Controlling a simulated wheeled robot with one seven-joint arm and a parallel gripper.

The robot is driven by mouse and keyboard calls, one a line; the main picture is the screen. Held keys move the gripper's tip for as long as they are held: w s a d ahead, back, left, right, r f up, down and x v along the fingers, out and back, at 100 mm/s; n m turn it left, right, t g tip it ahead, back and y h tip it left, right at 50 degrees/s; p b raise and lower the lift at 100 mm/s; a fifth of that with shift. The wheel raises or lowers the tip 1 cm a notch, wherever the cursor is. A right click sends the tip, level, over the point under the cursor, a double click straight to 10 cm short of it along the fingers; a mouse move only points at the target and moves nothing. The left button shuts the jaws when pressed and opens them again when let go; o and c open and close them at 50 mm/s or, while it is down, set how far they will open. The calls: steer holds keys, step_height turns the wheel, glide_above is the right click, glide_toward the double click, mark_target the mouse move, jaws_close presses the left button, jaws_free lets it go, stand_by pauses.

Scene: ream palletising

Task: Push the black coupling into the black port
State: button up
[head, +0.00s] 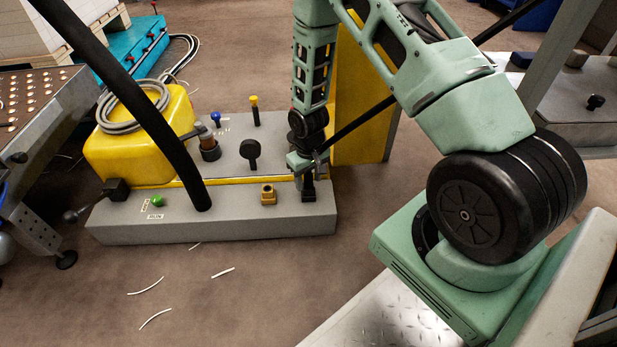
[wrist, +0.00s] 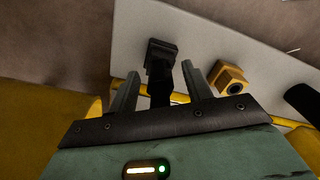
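The black port (head: 308,191) stands at the right end of the grey base. It also shows in the wrist view as a square black block (wrist: 161,49). The black coupling (wrist: 160,88) is in line with the port and seems to meet it; I cannot tell how deep it sits. My gripper (head: 308,166) is just above the port. In the wrist view its two fingers (wrist: 160,70) stand on either side of the coupling, with a visible gap on both sides. The gripper looks open. In the head view the gripper hides most of the coupling.
A yellow port (head: 268,194) is left of the black one. A thick black hose (head: 165,130) crosses to the base. A yellow tank (head: 140,140), blue knob (head: 216,117) and black knob (head: 251,150) stand behind. A yellow panel (head: 360,100) rises at the right.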

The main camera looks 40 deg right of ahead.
step_height(320, 180, up, 18)
steer(key=p, duration=0.9)
steer(key=shift+f, duration=0.25)
